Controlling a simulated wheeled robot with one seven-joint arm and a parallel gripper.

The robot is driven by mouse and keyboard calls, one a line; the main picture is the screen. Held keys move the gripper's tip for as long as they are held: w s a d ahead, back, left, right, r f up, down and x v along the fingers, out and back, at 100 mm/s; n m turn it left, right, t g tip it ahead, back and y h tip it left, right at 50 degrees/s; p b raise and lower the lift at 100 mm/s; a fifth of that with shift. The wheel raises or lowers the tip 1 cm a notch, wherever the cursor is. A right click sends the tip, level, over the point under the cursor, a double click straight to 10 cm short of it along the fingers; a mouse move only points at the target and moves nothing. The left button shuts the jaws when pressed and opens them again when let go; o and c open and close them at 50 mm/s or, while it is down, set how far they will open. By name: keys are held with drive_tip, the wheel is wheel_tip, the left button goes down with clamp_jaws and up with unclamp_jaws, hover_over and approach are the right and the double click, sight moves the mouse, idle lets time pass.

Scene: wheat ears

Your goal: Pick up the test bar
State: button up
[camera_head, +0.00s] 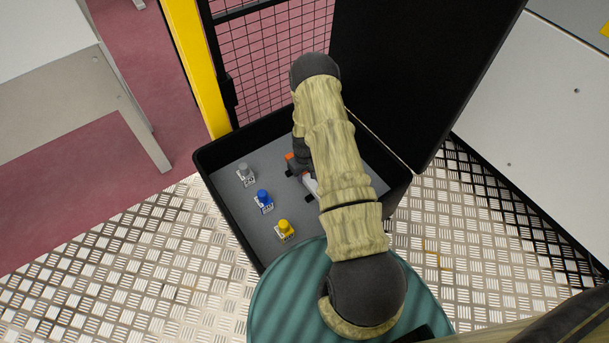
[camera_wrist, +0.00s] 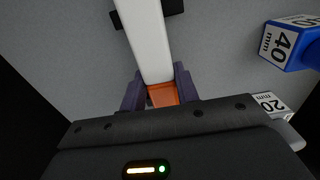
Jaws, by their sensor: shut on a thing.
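The test bar is a white bar with an orange end; in the wrist view its white length (camera_wrist: 146,38) runs up out of the top of the picture. My gripper (camera_wrist: 160,92) is shut on the bar near its orange end, one finger on each side. In the head view my gripper (camera_head: 299,168) is low inside the black case, and part of the white bar (camera_head: 311,185) shows beside my arm. My arm hides the rest of the bar. I cannot tell whether the bar rests on the grey bed or is just above it.
The open black case (camera_head: 231,220) has a grey foam bed (camera_head: 232,192). Grey (camera_head: 246,173), blue (camera_head: 264,199) and yellow (camera_head: 285,229) labelled pieces stand left of my arm. Small black blocks (camera_wrist: 174,7) flank the bar. The raised lid (camera_head: 400,80) stands behind, to the right.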

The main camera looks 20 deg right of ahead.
sight(305, 174)
wheel_tip(305, 174, up, 9)
drive_tip(key=p, duration=0.4)
